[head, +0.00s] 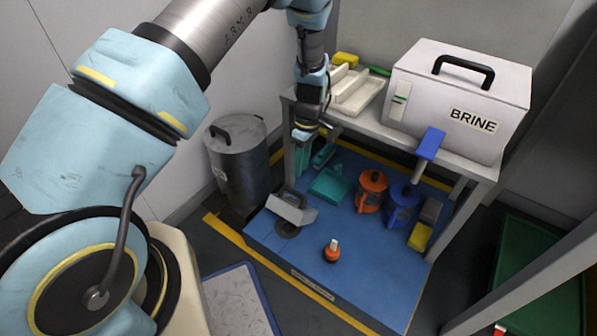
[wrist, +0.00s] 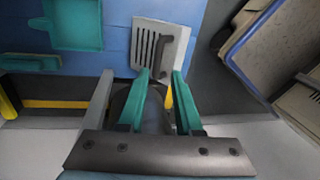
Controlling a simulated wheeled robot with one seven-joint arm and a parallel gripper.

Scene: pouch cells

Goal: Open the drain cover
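The drain cover (head: 292,208) is a light grey plate at the left front of the blue platform, beside a dark round spot (head: 287,230). It looks tilted in the head view, but I cannot tell its exact angle. In the wrist view the slotted cover (wrist: 175,38) lies beyond my fingertips. My gripper (wrist: 161,75) has two teal fingers spread apart with nothing held between them. In the head view my gripper (head: 303,165) hangs by the bench's left leg, behind and above the cover, apparently apart from it.
A metal bin (head: 239,165) stands left of the bench. Under the bench are a teal tray (head: 330,187), orange (head: 371,192) and blue (head: 402,206) containers. An orange-based object (head: 332,253) stands on the open front platform (head: 375,280). A BRINE box (head: 455,100) sits above.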

